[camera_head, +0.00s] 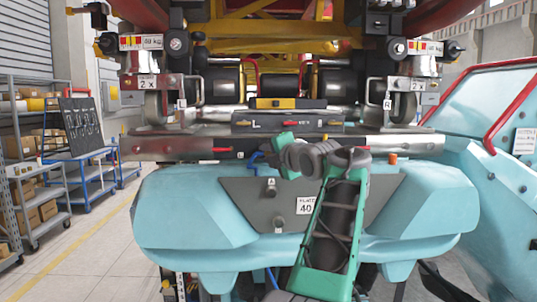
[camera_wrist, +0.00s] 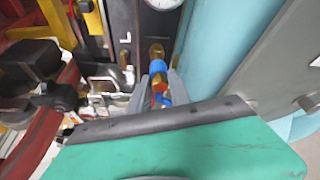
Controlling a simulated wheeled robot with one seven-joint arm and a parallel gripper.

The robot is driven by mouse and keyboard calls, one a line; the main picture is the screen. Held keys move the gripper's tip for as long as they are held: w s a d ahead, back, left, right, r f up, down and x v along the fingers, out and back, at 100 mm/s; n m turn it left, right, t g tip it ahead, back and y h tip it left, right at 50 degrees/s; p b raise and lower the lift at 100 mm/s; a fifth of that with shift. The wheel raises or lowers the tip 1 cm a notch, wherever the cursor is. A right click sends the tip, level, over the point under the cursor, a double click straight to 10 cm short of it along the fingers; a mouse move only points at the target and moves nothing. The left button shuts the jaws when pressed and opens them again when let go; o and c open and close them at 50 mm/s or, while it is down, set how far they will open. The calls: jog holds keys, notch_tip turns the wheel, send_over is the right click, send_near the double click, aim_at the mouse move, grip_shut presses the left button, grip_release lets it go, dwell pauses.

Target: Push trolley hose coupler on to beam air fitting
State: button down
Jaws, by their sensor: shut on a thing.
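My gripper (camera_wrist: 158,88) is shut on a small blue and orange hose coupler (camera_wrist: 159,68), with one grey finger on each side of it. A brass fitting (camera_wrist: 156,49), which looks like the beam air fitting, is directly in line beyond the coupler. The two look touching or very close; I cannot tell whether the coupler is seated. In the head view my green wrist is in front of the beam, and a bit of blue hose (camera_head: 255,158) shows beside it. The coupler and fitting are hidden there behind my wrist.
A round gauge (camera_wrist: 162,3) is just past the fitting. A pale blue body panel (camera_wrist: 222,45) runs close on the right. Metal clamps and dark brackets (camera_wrist: 60,95) crowd the left. The grey beam (camera_head: 180,146) spans above the pale blue train front (camera_head: 190,215). Shelves (camera_head: 40,150) stand far left.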

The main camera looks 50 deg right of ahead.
jog(key=c, duration=1.1)
grip_release()
jog(key=shift+c, duration=0.2)
jog(key=shift+d+f, duration=0.1)
